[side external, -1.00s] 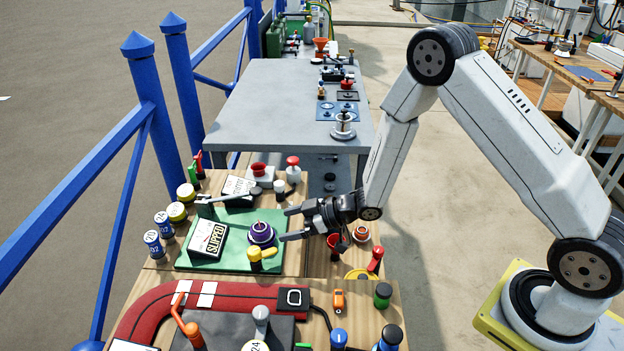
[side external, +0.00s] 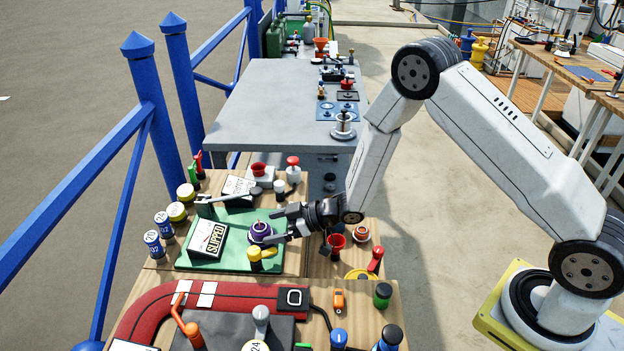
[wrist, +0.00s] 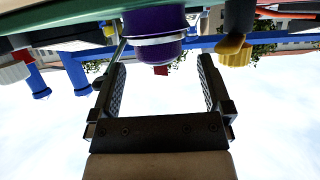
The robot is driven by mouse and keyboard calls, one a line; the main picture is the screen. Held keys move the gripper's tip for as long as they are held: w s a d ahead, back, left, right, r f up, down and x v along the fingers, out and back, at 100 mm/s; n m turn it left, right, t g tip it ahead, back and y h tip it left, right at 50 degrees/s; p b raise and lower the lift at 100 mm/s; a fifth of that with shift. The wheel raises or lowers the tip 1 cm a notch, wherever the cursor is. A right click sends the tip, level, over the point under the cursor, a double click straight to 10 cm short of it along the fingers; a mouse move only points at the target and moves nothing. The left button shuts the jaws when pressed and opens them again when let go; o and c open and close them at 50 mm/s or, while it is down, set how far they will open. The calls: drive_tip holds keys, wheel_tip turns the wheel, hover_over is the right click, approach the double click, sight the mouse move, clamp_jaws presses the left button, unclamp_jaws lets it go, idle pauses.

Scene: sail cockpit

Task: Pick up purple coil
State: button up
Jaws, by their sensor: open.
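The purple coil (side external: 261,231) sits upright on the green mat (side external: 190,262), between the black-and-white "SLIPPED" sign and my gripper. My gripper (side external: 278,226) is open and comes in low from the right, with its fingertips at the coil's near right side. In the wrist view, which looks upside down, the purple coil (wrist: 155,30) with its pale band shows ahead, between the lines of the two spread fingers (wrist: 160,85). Nothing is held. I cannot tell whether a fingertip touches the coil.
A yellow-handled valve (side external: 262,256) stands just in front of the coil. The "SLIPPED" sign (side external: 207,240) is to its left. The grey table behind has bare room.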

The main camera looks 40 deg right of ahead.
sight(260, 226)
drive_tip(key=shift+x, duration=1.95)
clamp_jaws()
drive_tip(key=shift+r, duration=0.15)
drive_tip(key=shift+r, duration=0.8)
drive_tip(key=s+d+r, duration=0.3)
drive_tip(key=s+r, duration=0.8)
drive_tip(key=s, duration=0.2)
drive_tip(key=shift+s, duration=0.3)
drive_tip(key=shift+d+r, duration=0.1)
